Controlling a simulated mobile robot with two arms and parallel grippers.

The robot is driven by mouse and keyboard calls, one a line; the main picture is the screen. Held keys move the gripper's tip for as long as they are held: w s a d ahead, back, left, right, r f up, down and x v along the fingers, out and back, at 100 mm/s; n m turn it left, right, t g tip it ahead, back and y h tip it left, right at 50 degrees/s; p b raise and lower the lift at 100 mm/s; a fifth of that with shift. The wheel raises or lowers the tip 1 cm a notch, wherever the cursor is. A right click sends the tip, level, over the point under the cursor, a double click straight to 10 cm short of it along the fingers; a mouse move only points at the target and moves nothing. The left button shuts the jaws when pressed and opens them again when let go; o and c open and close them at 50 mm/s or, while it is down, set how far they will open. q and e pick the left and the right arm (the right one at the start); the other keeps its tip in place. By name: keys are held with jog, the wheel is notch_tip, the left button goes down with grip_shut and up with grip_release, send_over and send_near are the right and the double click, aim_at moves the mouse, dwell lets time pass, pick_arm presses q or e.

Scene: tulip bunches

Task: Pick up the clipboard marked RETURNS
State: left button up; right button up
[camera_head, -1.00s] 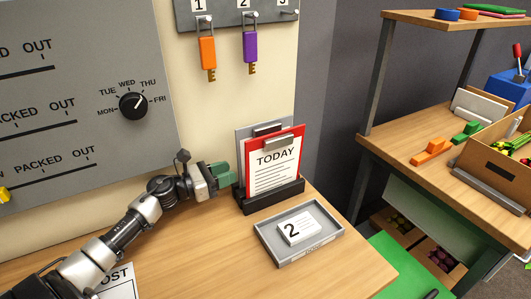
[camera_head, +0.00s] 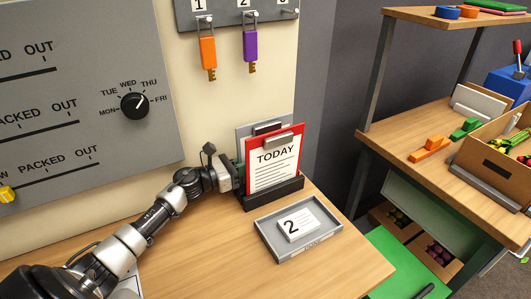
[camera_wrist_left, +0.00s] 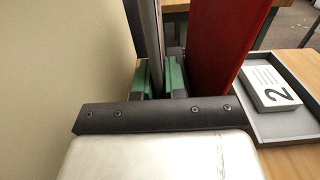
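A grey clipboard (camera_head: 243,133) stands upright at the back of a black holder (camera_head: 270,194); its face is mostly hidden, and no RETURNS marking is readable. A red clipboard marked TODAY (camera_head: 275,164) stands in front of it. My left gripper (camera_head: 237,178) is at the left edge of the boards. In the left wrist view its green fingers (camera_wrist_left: 160,80) lie on either side of the grey clipboard (camera_wrist_left: 150,40), one of them between it and the red clipboard (camera_wrist_left: 228,40). Whether they press on it I cannot tell. My right gripper is out of view.
A grey tray (camera_head: 318,243) with a white card block marked 2 (camera_head: 298,224) sits in front of the holder. A wall panel with a dial (camera_head: 134,105) is left. Orange and purple key tags (camera_head: 208,52) hang above.

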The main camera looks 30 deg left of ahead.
pick_arm(q)
grip_shut()
